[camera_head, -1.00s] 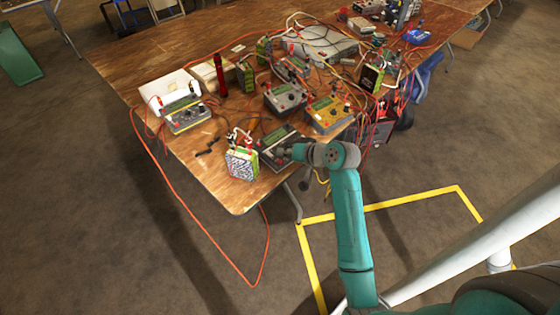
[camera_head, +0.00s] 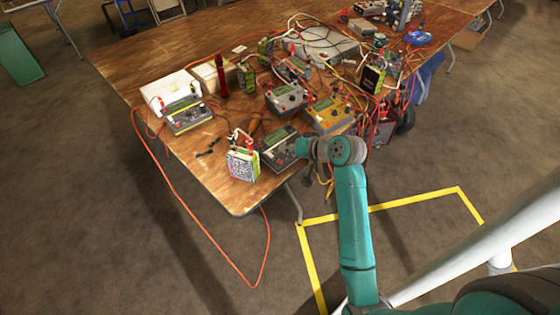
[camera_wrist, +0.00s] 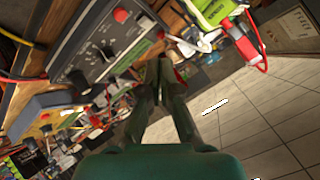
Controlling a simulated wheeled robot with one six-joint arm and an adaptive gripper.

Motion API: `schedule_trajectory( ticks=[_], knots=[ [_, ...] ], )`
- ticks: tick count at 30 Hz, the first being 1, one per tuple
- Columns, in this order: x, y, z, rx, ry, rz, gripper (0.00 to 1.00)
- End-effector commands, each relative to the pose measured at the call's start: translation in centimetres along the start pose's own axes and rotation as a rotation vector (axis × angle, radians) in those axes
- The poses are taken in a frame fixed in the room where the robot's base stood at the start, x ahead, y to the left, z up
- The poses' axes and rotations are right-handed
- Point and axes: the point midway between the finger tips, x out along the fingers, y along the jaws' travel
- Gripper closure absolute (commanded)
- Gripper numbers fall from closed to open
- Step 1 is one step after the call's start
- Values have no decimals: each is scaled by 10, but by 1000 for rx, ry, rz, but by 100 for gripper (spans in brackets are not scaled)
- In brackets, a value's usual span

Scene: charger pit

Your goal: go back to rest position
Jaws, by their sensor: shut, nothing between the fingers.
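My gripper (camera_wrist: 160,72) shows in the wrist view with its two dark green fingers together and nothing between them. It hangs over a blurred clutter, apart from the dark grey charger (camera_wrist: 105,45) with a red knob at upper left. In the head view my arm reaches the near right corner of the wooden table. My fingers cannot be made out there. The dark charger (camera_head: 279,147) lies just left of my wrist, beside a green and white battery pack (camera_head: 243,164).
The wooden table (camera_head: 180,165) holds several chargers, including a yellow one (camera_head: 328,115), with tangled cables. A black case (camera_head: 378,130) stands to the right. Open floor with a yellow marked outline (camera_head: 415,197) lies at the lower right.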

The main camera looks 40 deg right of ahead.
Motion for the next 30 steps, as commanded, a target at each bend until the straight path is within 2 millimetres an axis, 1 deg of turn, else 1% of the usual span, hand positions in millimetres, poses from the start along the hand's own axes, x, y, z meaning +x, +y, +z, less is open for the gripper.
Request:
schedule_trajectory(
  ticks=[9, 11, 13, 14, 17, 18, 22, 26, 30],
  knots=[
    [0, 0, 1, 0, 0, 0, 100],
    [1, 0, 6, 1, 0, 2, 100],
    [4, -1, 18, 0, 5, 6, 100],
    [5, -1, 25, 0, 7, 8, 100],
    [8, -2, 57, -5, 24, 22, 100],
    [8, -2, 71, -9, 33, 29, 100],
    [4, -4, 118, -32, 64, 53, 100],
    [-8, -6, 160, -65, 95, 77, 100],
    [-28, -8, 202, -110, 127, 98, 100]
  ],
)
